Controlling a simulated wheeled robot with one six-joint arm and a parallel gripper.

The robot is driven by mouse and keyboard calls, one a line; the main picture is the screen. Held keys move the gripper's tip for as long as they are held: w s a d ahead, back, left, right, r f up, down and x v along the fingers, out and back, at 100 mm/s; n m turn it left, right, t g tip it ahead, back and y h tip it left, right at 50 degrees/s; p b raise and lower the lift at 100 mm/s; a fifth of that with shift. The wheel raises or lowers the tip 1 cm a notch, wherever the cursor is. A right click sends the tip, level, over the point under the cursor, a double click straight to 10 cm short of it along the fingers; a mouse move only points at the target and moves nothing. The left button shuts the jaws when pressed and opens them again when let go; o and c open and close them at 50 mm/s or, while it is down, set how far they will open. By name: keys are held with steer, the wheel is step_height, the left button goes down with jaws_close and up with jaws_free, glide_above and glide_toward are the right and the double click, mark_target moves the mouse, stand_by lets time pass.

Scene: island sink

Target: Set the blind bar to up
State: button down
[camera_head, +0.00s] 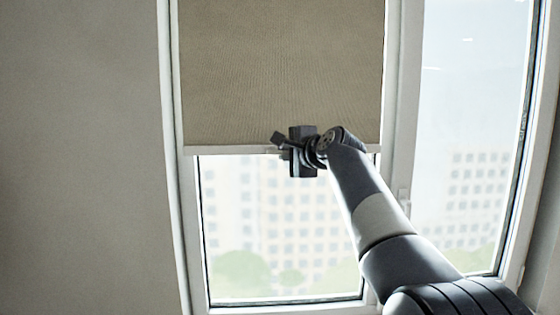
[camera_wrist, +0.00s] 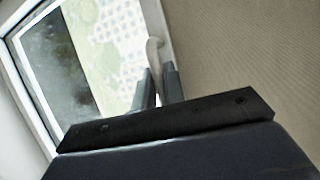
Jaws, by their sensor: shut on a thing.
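The tan roller blind (camera_head: 280,75) hangs over the upper part of the left window. Its pale blind bar (camera_head: 230,150) runs level along the bottom edge, about halfway down the window. My gripper (camera_head: 280,143) is at the middle of the bar, shut on it. In the wrist view, which is tilted, the two fingers (camera_wrist: 159,82) close around a pale curved piece (camera_wrist: 153,52) at the bar (camera_wrist: 157,22). The exact contact is partly hidden by the fingers and by my wrist.
The window frame (camera_head: 177,200) stands to the left of the blind, with a bare grey wall (camera_head: 80,150) beyond it. The glass below the bar is clear.

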step_height(320, 180, up, 10)
steer(key=shift+f, duration=0.15)
stand_by(0.4)
stand_by(0.4)
steer(key=c, duration=1.8)
jaws_free()
steer(key=shift+d, duration=0.1)
steer(key=b+v, duration=0.3)
steer(key=v, duration=0.7)
steer(key=shift+s+d, duration=0.15)
steer(key=shift+s, duration=0.15)
